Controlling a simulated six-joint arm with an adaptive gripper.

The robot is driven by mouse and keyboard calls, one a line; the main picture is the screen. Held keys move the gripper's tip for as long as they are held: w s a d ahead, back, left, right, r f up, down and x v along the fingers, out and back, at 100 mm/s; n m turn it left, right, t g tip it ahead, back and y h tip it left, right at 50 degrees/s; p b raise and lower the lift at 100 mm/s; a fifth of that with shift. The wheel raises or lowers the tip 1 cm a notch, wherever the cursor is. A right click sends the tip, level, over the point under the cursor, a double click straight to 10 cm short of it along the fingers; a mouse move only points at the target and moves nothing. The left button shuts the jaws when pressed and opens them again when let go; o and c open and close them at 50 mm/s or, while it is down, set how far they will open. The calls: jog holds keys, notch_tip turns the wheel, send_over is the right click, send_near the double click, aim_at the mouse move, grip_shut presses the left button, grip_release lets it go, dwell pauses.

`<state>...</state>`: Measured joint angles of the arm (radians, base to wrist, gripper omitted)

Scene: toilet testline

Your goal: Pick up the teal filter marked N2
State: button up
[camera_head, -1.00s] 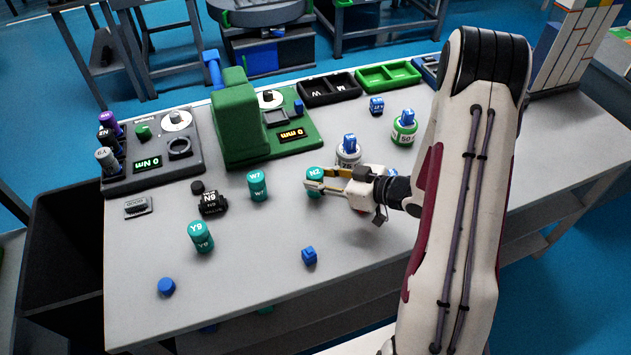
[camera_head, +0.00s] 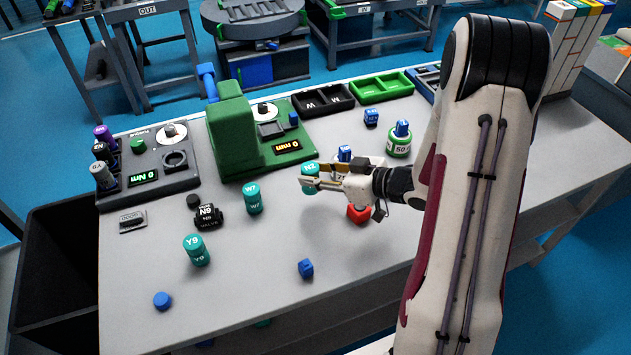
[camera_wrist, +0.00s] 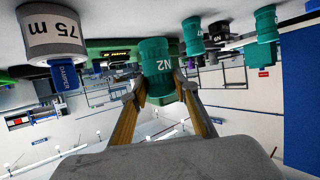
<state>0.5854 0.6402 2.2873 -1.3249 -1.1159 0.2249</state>
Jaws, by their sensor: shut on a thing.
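The teal filter marked N2 (camera_head: 309,172) is a small teal cylinder held between the fingers of my gripper (camera_head: 322,178) in the head view. The wrist view is upside down. My gripper is shut on it. Whether the filter is clear of the table is hard to tell in the head view.
Teal filters W7 (camera_head: 253,199) and Y9 (camera_head: 196,250) stand to the left. A red block (camera_head: 358,214) lies below my gripper. A weight with a blue top (camera_head: 345,153) stands close behind it. A black valve (camera_head: 208,215) is farther left. The front middle table is mostly clear.

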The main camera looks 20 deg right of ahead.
jog(key=shift+r, duration=1.95)
